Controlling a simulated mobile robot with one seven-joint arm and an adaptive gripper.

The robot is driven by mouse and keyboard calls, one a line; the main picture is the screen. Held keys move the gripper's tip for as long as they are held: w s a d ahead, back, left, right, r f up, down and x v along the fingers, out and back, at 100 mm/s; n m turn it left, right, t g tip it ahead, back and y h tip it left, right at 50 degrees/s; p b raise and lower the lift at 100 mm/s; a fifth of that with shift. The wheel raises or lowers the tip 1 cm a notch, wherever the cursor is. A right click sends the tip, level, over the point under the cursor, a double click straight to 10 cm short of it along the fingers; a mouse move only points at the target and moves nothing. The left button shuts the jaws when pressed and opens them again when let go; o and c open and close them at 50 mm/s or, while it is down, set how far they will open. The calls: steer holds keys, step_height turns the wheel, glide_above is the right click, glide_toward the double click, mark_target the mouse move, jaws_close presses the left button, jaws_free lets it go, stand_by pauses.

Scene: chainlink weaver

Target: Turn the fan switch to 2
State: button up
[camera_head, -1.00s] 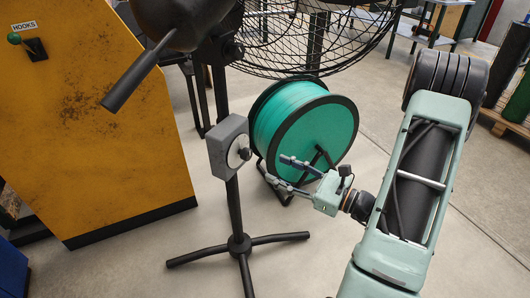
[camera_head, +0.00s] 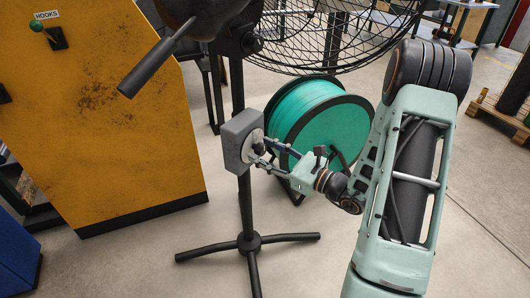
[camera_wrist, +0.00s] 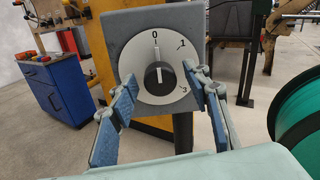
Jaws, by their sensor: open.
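The fan switch is a grey box (camera_head: 238,138) on the fan's black pole, with a round white dial facing right. In the wrist view the dial (camera_wrist: 142,55) shows the marks 0, 1 and 3; the 2 is not visible, and my right finger covers part of that side. The dark knob (camera_wrist: 159,79) sits in the middle, its light line pointing up towards 0. My gripper (camera_head: 259,153) is close in front of the dial. In the wrist view my gripper (camera_wrist: 161,84) is open, one finger on each side of the knob, with gaps between.
A green spool (camera_head: 325,128) stands just behind my gripper. A yellow cabinet (camera_head: 110,120) is at left, and the fan's tripod feet (camera_head: 250,240) spread on the floor. Open floor lies at lower right.

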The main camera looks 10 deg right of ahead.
steer(key=c, duration=1.2)
steer(key=shift+o, duration=0.2)
